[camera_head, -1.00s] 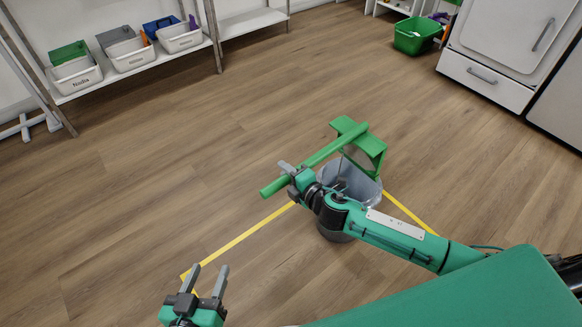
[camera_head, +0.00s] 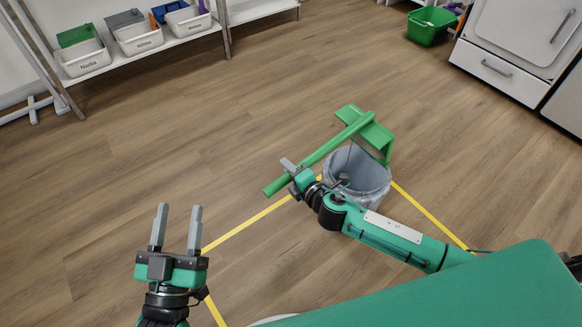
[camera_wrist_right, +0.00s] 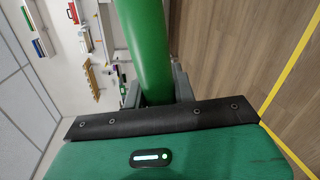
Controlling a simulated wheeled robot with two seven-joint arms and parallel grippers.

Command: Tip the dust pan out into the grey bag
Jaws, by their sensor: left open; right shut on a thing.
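The green dust pan (camera_head: 376,134) is held above the far rim of the bin, its scoop at the upper right and its handle (camera_head: 318,153) running down to the left. My right gripper (camera_head: 293,170) is shut on that handle; the handle also fills the middle of the right wrist view (camera_wrist_right: 146,50). The grey bag (camera_head: 360,170) lines a round bin on the floor under the scoop, its mouth open upward. My right arm partly covers the bin's front. Whether anything lies in the scoop cannot be told. My left gripper (camera_head: 177,228) is open and empty at the lower left.
Yellow tape (camera_head: 247,222) marks lines on the wooden floor around the bin. A white shelf (camera_head: 150,52) with labelled bins stands at the back left. A green crate (camera_head: 430,25) and white cabinets (camera_head: 506,55) are at the back right. The middle floor is clear.

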